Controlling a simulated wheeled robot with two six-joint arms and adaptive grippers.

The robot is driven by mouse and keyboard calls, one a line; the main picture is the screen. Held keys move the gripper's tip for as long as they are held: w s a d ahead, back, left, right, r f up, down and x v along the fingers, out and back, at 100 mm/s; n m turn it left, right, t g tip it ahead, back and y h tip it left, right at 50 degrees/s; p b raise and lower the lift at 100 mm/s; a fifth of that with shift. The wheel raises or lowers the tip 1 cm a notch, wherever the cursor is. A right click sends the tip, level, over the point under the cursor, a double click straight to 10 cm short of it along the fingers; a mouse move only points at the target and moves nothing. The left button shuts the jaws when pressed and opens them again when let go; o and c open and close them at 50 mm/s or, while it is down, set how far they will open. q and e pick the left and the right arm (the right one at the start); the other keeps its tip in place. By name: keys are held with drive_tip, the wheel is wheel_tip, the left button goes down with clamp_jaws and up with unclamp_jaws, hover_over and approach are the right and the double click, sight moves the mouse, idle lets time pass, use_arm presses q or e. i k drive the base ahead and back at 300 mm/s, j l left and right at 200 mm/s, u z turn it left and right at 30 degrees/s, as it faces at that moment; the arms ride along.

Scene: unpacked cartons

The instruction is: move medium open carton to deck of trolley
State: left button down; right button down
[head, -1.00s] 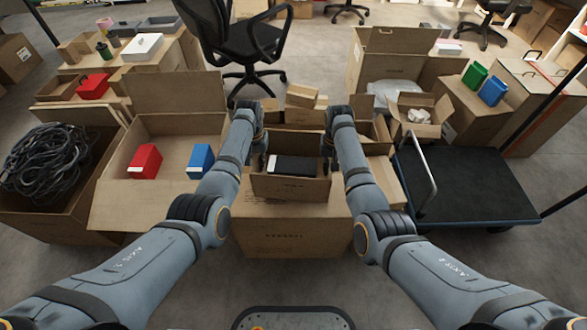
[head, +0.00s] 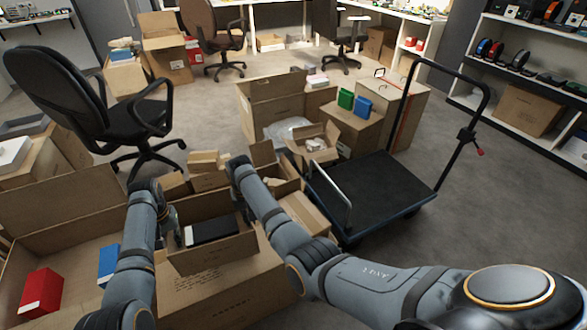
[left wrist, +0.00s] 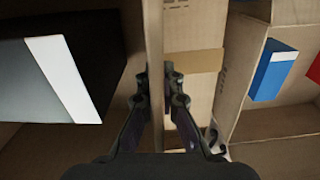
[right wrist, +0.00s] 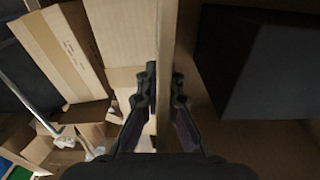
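The medium open carton (head: 215,258) is upright over a larger brown carton (head: 225,300); I cannot tell whether they touch. A black box with a white stripe (head: 210,230) lies inside it. My left gripper (left wrist: 157,75) is shut on one side wall of the carton, and my right gripper (right wrist: 166,75) is shut on the opposite wall. In the head view the right fingertips are hidden behind the arm and carton. The trolley (head: 350,240) stands to the right, its dark deck (head: 375,185) bare.
An open carton (head: 60,205) with a red box (head: 41,292) and a blue box (head: 108,264) is at the left. Cartons with a green box (head: 346,99) and another blue box (head: 363,106) stand behind the trolley. Floor right of the trolley is clear.

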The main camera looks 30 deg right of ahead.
sight(372, 193)
drive_tip(key=l, duration=0.45)
drive_tip(key=i+l+z, duration=0.15)
drive_tip(key=l, duration=0.8)
drive_tip(key=i+l+z, duration=0.1)
drive_tip(key=l, duration=0.35)
drive_tip(key=i+l+z, duration=0.1)
drive_tip(key=l, duration=0.35)
drive_tip(key=i+l, duration=0.2)
drive_tip(key=l, duration=0.25)
drive_tip(key=i+l+z, duration=0.15)
drive_tip(key=l, duration=0.3)
